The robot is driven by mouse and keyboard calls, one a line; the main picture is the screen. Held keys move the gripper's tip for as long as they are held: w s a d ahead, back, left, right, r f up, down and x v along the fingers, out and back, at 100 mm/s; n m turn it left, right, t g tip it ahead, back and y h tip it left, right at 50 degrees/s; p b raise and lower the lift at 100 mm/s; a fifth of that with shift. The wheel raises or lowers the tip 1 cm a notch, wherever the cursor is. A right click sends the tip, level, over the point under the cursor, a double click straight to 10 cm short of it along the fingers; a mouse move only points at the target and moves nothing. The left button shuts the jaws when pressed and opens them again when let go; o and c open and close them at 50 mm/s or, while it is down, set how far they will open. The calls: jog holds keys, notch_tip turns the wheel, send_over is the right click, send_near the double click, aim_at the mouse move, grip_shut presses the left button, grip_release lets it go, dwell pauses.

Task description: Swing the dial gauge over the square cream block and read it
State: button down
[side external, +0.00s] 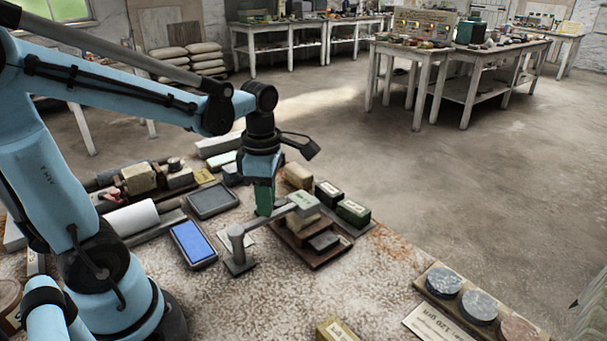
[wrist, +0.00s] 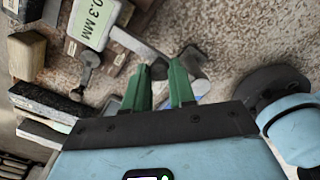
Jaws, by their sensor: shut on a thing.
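The dial gauge stand (side external: 237,245) is a grey post on a square foot with a grey swing arm. Its head (side external: 302,201) reaches right over a brown wooden board (side external: 312,258). In the wrist view the head's pale label (wrist: 95,20) reads "0.3 MM". My gripper (side external: 264,210) points down with its green fingers shut on the swing arm, between post and head; the fingers (wrist: 167,72) also show in the wrist view. A cream block (side external: 298,175) sits behind the head. The head partly hides what lies below it, so I cannot tell which block is there.
Two dark labelled boxes, one black (side external: 328,193) and one green (side external: 353,212), stand to the right. A blue-topped tray (side external: 193,243) lies left of the post. Round discs (side external: 478,305) sit at front right.

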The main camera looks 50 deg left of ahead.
jog(key=shift+a, duration=0.1)
jog(key=c, duration=0.9)
grip_release()
jog(key=shift+c, duration=0.2)
notch_tip(320, 180, up, 12)
